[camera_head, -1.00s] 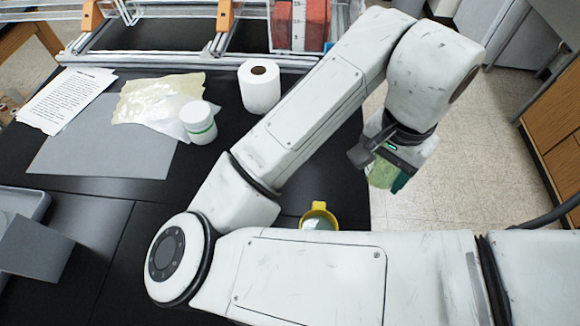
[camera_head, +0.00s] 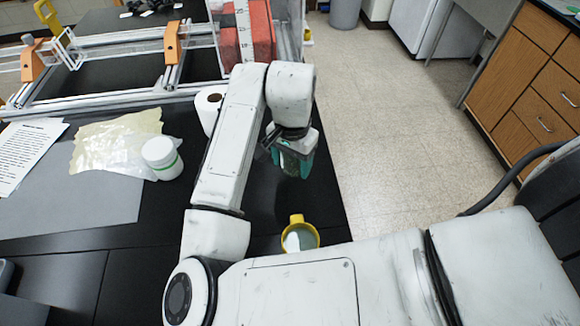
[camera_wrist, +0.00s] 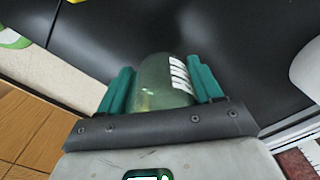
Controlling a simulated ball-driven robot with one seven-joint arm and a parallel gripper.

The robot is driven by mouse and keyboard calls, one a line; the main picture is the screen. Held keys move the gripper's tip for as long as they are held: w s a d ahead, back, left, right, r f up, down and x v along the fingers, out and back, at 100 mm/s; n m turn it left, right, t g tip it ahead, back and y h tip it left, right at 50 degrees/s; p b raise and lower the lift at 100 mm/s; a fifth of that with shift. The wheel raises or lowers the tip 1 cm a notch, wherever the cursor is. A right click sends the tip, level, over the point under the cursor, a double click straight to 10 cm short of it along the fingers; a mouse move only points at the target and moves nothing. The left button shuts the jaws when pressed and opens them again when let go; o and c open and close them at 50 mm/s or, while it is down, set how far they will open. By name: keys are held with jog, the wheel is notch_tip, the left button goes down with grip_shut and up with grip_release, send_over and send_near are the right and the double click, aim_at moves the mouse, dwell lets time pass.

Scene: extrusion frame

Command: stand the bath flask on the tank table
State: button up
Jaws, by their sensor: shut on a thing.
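My gripper (camera_head: 291,160) is shut on the bath flask, a greenish see-through vessel with white markings. In the wrist view the flask (camera_wrist: 160,85) sits between the two teal fingers of my gripper (camera_wrist: 163,92). In the head view the flask is mostly hidden by the gripper. The gripper hangs over the right part of the black table (camera_head: 262,190), near its right edge. Black table top also shows beyond the flask in the wrist view. I cannot tell how far the flask's base is above the surface.
A yellow mug (camera_head: 299,236) stands near the table's right edge, below the gripper in the picture. A paper roll (camera_head: 208,108), a white jar (camera_head: 162,158) and papers (camera_head: 28,152) lie left of my arm. An extrusion frame (camera_head: 120,90) with red blocks (camera_head: 262,35) stands at the back.

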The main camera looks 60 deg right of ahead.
aim_at(290, 170)
jog(key=shift+w+d+f, duration=0.1)
jog(key=shift+w+f, duration=0.05)
jog(key=shift+f, duration=0.1)
jog(key=shift+w+f+p, duration=0.15)
jog(key=shift+f+p, duration=0.35)
jog(key=shift+f, duration=1.2)
jog(key=shift+f, duration=0.2)
jog(key=o, duration=1.1)
notch_tip(290, 170, up, 12)
jog(key=b, duration=0.1)
jog(key=shift+r, duration=0.2)
jog(key=shift+d, duration=0.1)
